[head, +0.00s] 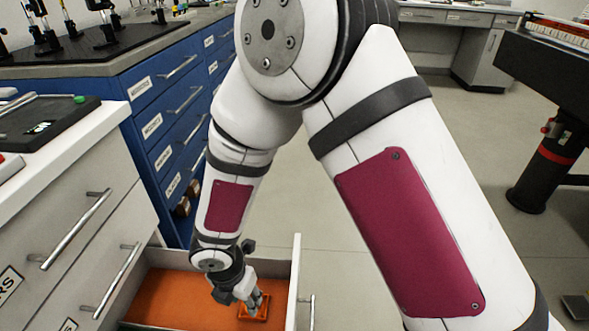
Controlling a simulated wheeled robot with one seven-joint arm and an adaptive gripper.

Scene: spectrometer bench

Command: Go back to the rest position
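My arm reaches down into an open drawer (295,275) at the bottom of the head view. My gripper (252,304) is low inside the drawer, close to its front panel. The fingertips are at a small orange frame-like object (244,314) on the drawer's orange floor (180,298). The fingers are small and partly overlap this object, so I cannot tell whether they touch it or hold it, or how far apart they are.
A white-topped cabinet (75,160) with bar handles stands at the left, carrying a dark device (45,122). Blue drawers (160,105) stand behind it. A dark table (545,75) is at the right. The grey floor (480,170) between is clear.

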